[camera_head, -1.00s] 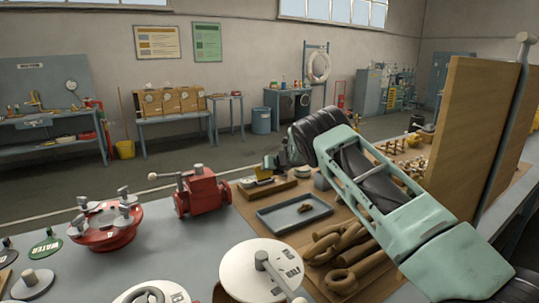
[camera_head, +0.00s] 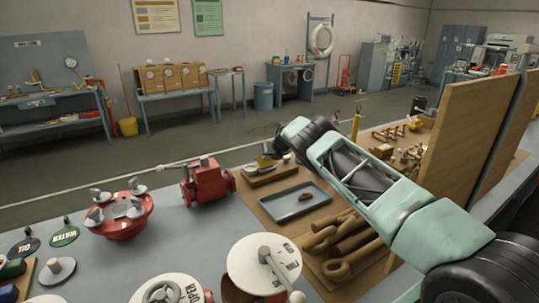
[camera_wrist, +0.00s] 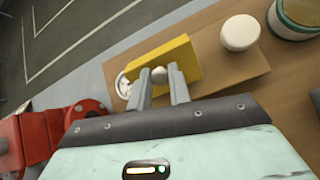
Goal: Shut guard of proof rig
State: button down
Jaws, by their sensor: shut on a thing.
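The proof rig seems to be the small unit on a wooden base (camera_head: 272,177) at the back edge of the bench. Its yellow guard (camera_head: 266,162) shows small in the head view. In the wrist view the yellow guard (camera_wrist: 184,57) stands just beyond my fingertips, with a pale round knob on its near side. My gripper (camera_wrist: 160,80) is shut on this knob. A white round face (camera_wrist: 124,86) shows partly behind the guard's left end. In the head view my gripper (camera_head: 281,146) is small and dark beside the guard. I cannot tell how far the guard is turned.
A red valve block (camera_head: 207,182) stands left of the rig; it also shows in the wrist view (camera_wrist: 55,138). A white puck (camera_wrist: 240,32) lies right of the guard. A blue-grey tray (camera_head: 294,203) and brown pipe pieces (camera_head: 340,240) lie nearer. Wooden panels (camera_head: 470,140) stand right.

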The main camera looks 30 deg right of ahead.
jog(key=c, duration=1.3)
grip_release()
jog(key=shift+r, duration=0.1)
jog(key=b+v, duration=0.6)
jog(key=v, duration=1.1)
jog(key=shift+s+d+r, duration=0.1)
